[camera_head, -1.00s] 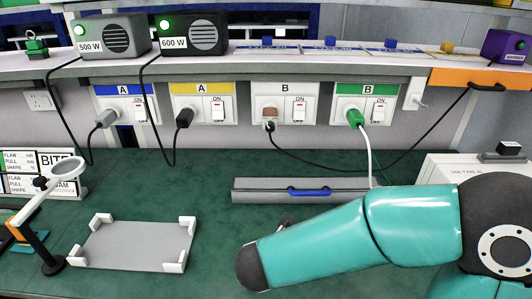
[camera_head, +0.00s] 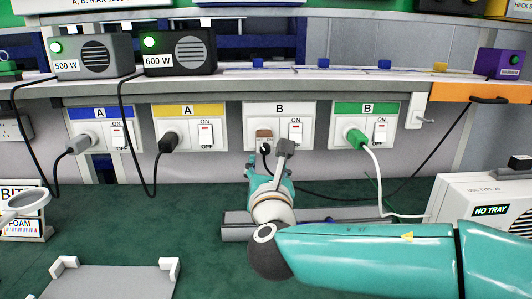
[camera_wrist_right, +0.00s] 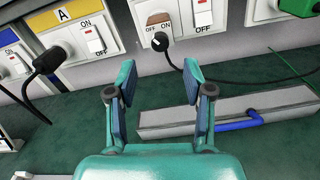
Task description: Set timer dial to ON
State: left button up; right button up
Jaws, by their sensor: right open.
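The timer is in the B socket with the white label strip, below its brown part (camera_head: 264,134). The brown part (camera_wrist_right: 158,18) also shows in the right wrist view, above OFF and ON lettering. Under the lettering is a round black piece (camera_wrist_right: 160,41) with a white mark; I cannot tell whether it is the dial or the plug. My right gripper (camera_head: 268,169) is just below and in front of this socket. In the right wrist view its two fingers (camera_wrist_right: 160,82) are apart and empty, short of the black piece. My left gripper is not in view.
A rocker switch (camera_wrist_right: 202,14) is right beside the timer. A black cord (camera_wrist_right: 240,82) runs off to the right. A grey box with a blue handle (camera_wrist_right: 238,123) lies below on the green bench. Other plugs (camera_head: 79,144) stick out of neighbouring sockets.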

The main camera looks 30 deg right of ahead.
aim_at(266, 151)
jog(key=x, duration=0.8)
grip_shut()
jog(key=shift+d, duration=0.1)
jog(key=shift+f, duration=0.1)
